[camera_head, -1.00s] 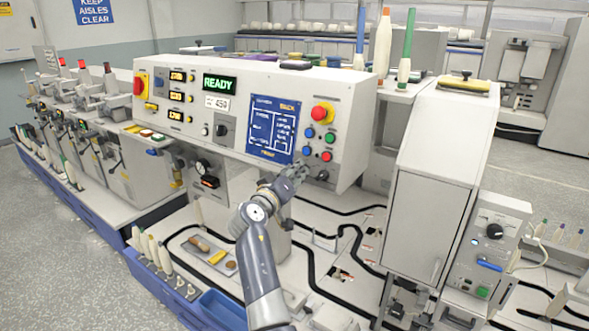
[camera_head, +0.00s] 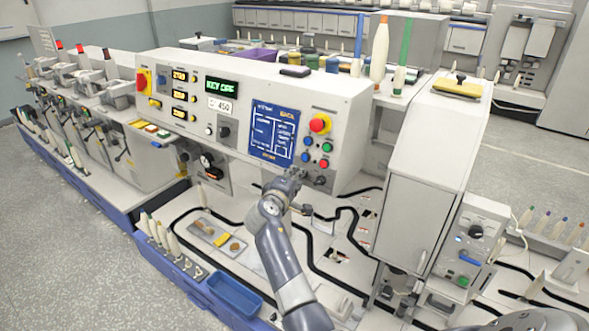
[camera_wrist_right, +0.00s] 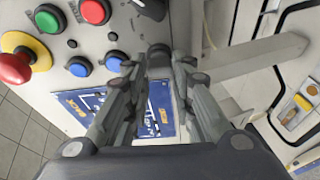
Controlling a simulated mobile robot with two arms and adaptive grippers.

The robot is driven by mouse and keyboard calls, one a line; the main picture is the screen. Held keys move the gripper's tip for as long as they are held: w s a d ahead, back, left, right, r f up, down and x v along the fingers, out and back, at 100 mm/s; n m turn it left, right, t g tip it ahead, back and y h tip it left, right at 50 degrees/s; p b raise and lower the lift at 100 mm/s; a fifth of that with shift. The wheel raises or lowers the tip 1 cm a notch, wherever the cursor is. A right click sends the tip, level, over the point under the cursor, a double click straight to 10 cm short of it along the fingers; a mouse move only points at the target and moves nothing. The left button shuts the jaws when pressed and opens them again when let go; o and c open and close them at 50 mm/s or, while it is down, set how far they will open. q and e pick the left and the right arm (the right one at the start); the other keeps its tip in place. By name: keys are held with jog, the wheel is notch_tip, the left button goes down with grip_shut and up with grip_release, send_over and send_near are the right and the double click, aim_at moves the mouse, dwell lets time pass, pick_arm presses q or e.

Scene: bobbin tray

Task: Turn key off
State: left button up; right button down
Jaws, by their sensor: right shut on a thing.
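The key switch (camera_wrist_right: 158,49) is a small dark knob-like part low on the white control panel (camera_head: 345,125). In the right wrist view, my right gripper (camera_wrist_right: 158,62) has its two fingers closed around it. The fingers hide most of the key, so its angle cannot be read. The green display (camera_head: 221,88) reads "KEY OFF". My left gripper is not in view.
A black knob (camera_head: 320,181) sits close beside the gripper. The red emergency stop (camera_head: 319,123) and several coloured buttons (camera_head: 325,163) are above it. A grey cabinet (camera_head: 425,190) stands to the right. Below lies an open deck with black tracks and a blue bin (camera_head: 235,293).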

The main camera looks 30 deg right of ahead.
jog(key=shift+r+n+p, duration=0.1)
jog(key=shift+n+p, duration=0.35)
jog(key=shift+n, duration=0.05)
jog(key=c, duration=1.4)
grip_release()
jog(key=shift+o, duration=0.2)
jog(key=shift+d, duration=0.1)
